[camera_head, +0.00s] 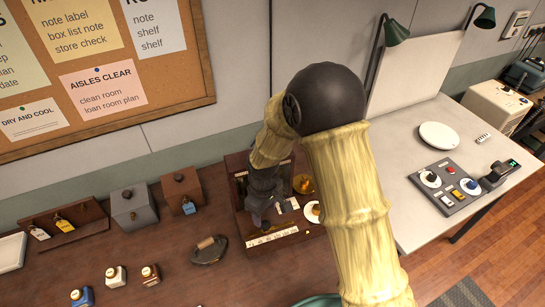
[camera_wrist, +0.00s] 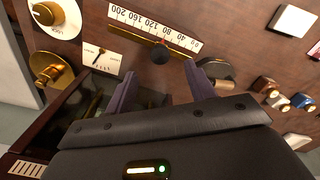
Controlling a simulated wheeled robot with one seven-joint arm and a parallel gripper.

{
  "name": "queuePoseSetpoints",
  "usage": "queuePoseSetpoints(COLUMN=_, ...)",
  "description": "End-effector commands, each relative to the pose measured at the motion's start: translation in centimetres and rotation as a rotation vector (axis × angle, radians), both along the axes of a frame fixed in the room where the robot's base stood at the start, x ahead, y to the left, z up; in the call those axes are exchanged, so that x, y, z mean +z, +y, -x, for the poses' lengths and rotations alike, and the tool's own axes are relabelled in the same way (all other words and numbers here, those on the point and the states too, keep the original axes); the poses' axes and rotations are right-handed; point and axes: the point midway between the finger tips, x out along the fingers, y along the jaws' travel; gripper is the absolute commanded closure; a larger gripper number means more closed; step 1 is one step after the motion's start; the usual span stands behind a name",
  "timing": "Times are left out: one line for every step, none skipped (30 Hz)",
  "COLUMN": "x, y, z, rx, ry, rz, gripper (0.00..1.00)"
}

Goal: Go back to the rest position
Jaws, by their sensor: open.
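My gripper (camera_head: 258,212) hangs low over a dark wooden box-like device (camera_head: 240,166) on the brown counter, at the end of my bamboo-like arm. In the wrist view my gripper (camera_wrist: 162,84) has its two purple-grey fingers well apart, with nothing between them. Beyond the fingertips is a numbered scale strip (camera_wrist: 150,28) with a brass bar and a dark round knob (camera_wrist: 160,53). An open dark compartment lies below the left finger, its contents partly hidden.
A dark flat-iron-shaped object (camera_head: 208,250) stands close left of the device. Grey (camera_head: 130,208) and brown boxes and small bottles (camera_head: 116,276) are further left. A white table (camera_head: 420,112) with a plate (camera_head: 438,135) and control panel (camera_head: 448,187) is right. A corkboard wall is behind.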

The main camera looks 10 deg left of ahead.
Motion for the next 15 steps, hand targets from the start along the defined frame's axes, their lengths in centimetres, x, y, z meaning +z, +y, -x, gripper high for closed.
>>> queuePoseSetpoints(x=0.0, y=0.0, z=0.0, rx=0.000, ry=0.000, rz=0.000, gripper=0.45)
queuePoseSetpoints(x=0.0, y=0.0, z=0.0, rx=0.000, ry=0.000, rz=0.000, gripper=0.45)
queuePoseSetpoints(x=0.0, y=0.0, z=0.0, rx=-0.001, ry=0.000, rz=0.000, gripper=0.45)
queuePoseSetpoints(x=0.0, y=-0.1, z=0.0, rx=-0.003, ry=-0.001, rz=0.000, gripper=0.45)
queuePoseSetpoints(x=0.1, y=-0.2, z=0.0, rx=-0.008, ry=-0.002, rz=-0.001, gripper=0.45)
queuePoseSetpoints(x=0.3, y=-0.5, z=-0.1, rx=-0.020, ry=-0.005, rz=-0.002, gripper=0.45)
queuePoseSetpoints(x=0.5, y=-0.9, z=-0.2, rx=-0.033, ry=-0.009, rz=-0.003, gripper=0.45)
queuePoseSetpoints(x=0.8, y=-1.4, z=-0.3, rx=-0.052, ry=-0.013, rz=-0.005, gripper=0.45)
queuePoseSetpoints(x=1.2, y=-2.3, z=-0.3, rx=-0.086, ry=-0.019, rz=-0.008, gripper=0.45)
queuePoseSetpoints(x=1.7, y=-3.0, z=-0.4, rx=-0.115, ry=-0.027, rz=-0.012, gripper=0.45)
queuePoseSetpoints(x=2.1, y=-3.9, z=-0.4, rx=-0.149, ry=-0.033, rz=-0.014, gripper=0.45)
queuePoseSetpoints(x=2.8, y=-5.2, z=-0.4, rx=-0.201, ry=-0.043, rz=-0.019, gripper=0.45)
queuePoseSetpoints(x=3.3, y=-6.3, z=-0.3, rx=-0.242, ry=-0.052, rz=-0.023, gripper=0.45)
queuePoseSetpoints(x=3.8, y=-7.4, z=-0.2, rx=-0.287, ry=-0.060, rz=-0.027, gripper=0.45)
queuePoseSetpoints(x=4.5, y=-8.9, z=0.1, rx=-0.348, ry=-0.072, rz=-0.032, gripper=0.45)
